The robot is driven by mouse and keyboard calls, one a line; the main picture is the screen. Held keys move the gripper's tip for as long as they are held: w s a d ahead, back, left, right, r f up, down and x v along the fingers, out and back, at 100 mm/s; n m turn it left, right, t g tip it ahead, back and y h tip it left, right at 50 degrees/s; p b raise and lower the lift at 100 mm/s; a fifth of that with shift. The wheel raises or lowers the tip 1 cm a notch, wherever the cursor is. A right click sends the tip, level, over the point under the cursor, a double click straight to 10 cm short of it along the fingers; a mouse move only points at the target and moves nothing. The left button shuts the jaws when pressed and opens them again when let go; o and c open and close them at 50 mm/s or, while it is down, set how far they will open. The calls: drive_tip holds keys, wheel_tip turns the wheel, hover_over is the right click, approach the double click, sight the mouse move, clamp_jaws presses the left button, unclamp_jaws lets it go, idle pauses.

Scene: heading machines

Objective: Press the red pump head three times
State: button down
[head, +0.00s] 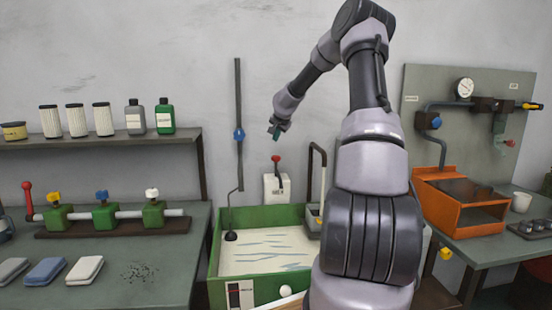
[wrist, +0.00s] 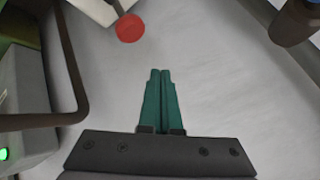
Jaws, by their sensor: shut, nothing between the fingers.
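The red pump head (head: 276,158) sits on top of a white pump body (head: 276,188) behind the green tank (head: 262,214). In the wrist view the red pump head (wrist: 130,28) shows as a round disc near the top, ahead and a little left of the fingertips. My gripper (head: 274,132) is above the pump head in the head view, pointing down, with a gap between them. In the wrist view my gripper's green fingers (wrist: 160,72) are together and hold nothing.
A dark bent pipe (wrist: 76,90) stands left of my fingers in the wrist view. A thin vertical rod with a blue knob (head: 239,134) stands left of the pump. An orange box (head: 428,205) is at the right, and a bench with green valves (head: 105,215) at the left.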

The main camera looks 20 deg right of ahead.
sight(278, 157)
drive_tip(key=shift+w+d+r+n, duration=0.1)
drive_tip(key=shift+w+r+n, duration=0.15)
drive_tip(key=shift+r+n, duration=0.1)
drive_tip(key=r+n, duration=0.1)
drive_tip(key=n, duration=0.5)
drive_tip(key=r+n, duration=0.1)
drive_tip(key=n, duration=0.5)
drive_tip(key=r+n+y, duration=0.1)
drive_tip(key=n, duration=0.5)
drive_tip(key=shift+s+d+n, duration=0.2)
drive_tip(key=shift+s+n, duration=0.05)
drive_tip(key=shift+s, duration=0.05)
drive_tip(key=shift+f, duration=4.35)
drive_tip(key=shift+f, duration=0.15)
